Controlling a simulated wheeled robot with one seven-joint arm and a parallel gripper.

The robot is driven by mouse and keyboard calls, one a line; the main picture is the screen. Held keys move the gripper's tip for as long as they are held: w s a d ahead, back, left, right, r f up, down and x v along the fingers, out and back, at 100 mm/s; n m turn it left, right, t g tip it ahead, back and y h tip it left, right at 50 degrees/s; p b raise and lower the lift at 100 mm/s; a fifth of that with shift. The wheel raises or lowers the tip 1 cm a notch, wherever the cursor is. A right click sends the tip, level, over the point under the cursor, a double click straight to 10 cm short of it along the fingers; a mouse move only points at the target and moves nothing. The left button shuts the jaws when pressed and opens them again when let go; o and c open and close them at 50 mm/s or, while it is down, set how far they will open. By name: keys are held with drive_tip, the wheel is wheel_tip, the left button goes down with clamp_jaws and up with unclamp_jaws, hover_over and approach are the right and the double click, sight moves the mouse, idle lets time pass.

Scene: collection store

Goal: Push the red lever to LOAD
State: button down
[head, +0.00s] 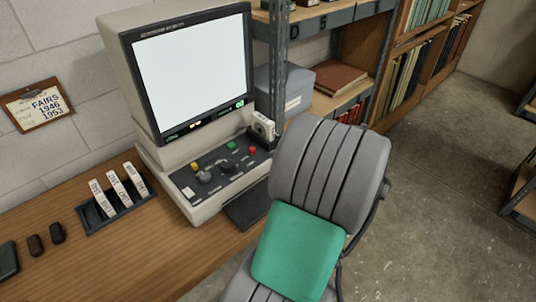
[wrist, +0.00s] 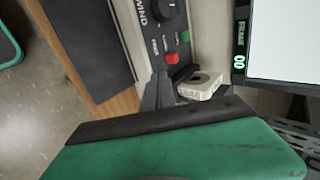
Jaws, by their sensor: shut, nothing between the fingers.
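The reader (head: 195,75) stands on the desk, its dark control panel (head: 215,183) below a lit white screen. A small red control (head: 252,151), the only red one I see there, sits at the panel's right end. It also shows in the wrist view (wrist: 172,59), below a green one. I cannot read its labels or tell its position. My gripper (wrist: 160,78) is shut and empty, its dark fingertips just below the red control in the wrist picture. I cannot tell whether they touch it. In the head view my gripper is hidden.
A white film reel or box (head: 263,127) sits right of the panel, close beside my fingers in the wrist view (wrist: 200,86). A shelf post (head: 278,70) rises behind. A tray (head: 117,211) of labelled boxes stands left on the desk. Open floor (head: 440,160) lies right.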

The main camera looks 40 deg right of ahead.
drive_tip(key=shift+v, duration=1.75)
drive_tip(key=s+a+f+n+g+y, duration=0.1)
drive_tip(key=s+a+f+n+g, duration=0.3)
drive_tip(key=s, duration=0.4)
drive_tip(key=s+a+f+n+g, duration=0.2)
drive_tip(key=s+a+f+g, duration=0.25)
drive_tip(key=s, duration=0.35)
drive_tip(key=w+a+r+n, duration=0.3)
drive_tip(key=w+a+n, duration=0.1)
drive_tip(key=a, duration=0.4)
drive_tip(key=w+a+r+n+t, duration=0.1)
drive_tip(key=w+a+r+n, duration=0.2)
drive_tip(key=a, duration=0.6)
drive_tip(key=w+a+r+n+t, duration=0.1)
drive_tip(key=w+a+r+n, duration=0.2)
drive_tip(key=w+a+n, duration=0.2)
drive_tip(key=w+a, duration=0.2)
drive_tip(key=a, duration=0.1)
drive_tip(key=shift+r+n+h, duration=0.2)
drive_tip(key=shift+n+h, duration=0.1)
